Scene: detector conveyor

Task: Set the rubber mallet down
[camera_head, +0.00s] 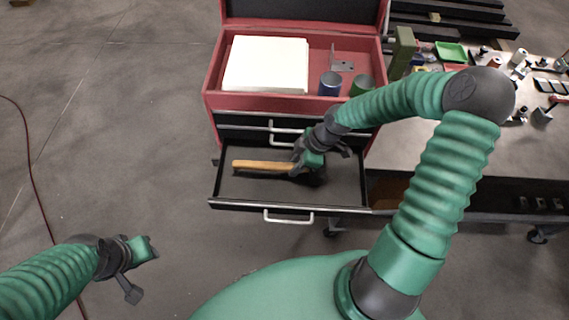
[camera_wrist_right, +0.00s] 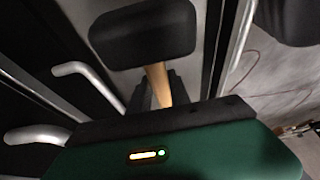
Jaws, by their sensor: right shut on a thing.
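The rubber mallet has a wooden handle (camera_head: 262,166) and a black head. In the head view it lies level in or just above the open drawer (camera_head: 340,190) of the red tool chest. My right gripper (camera_head: 308,162) is shut on the mallet near its head end, which the gripper and its shadow mostly hide. In the right wrist view the black mallet head (camera_wrist_right: 143,32) and part of the handle (camera_wrist_right: 158,84) show past my gripper. I cannot tell if the mallet touches the drawer floor. My left gripper (camera_head: 142,270) is empty at the lower left, with its fingers apart.
The chest's top tray (camera_head: 214,98) holds a white block (camera_head: 266,64), a blue can (camera_head: 330,84), a green can (camera_head: 361,85) and a metal bracket (camera_head: 343,64). A workbench (camera_head: 400,145) with small parts stands at right. Drawer handles (camera_head: 288,217) stick out in front.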

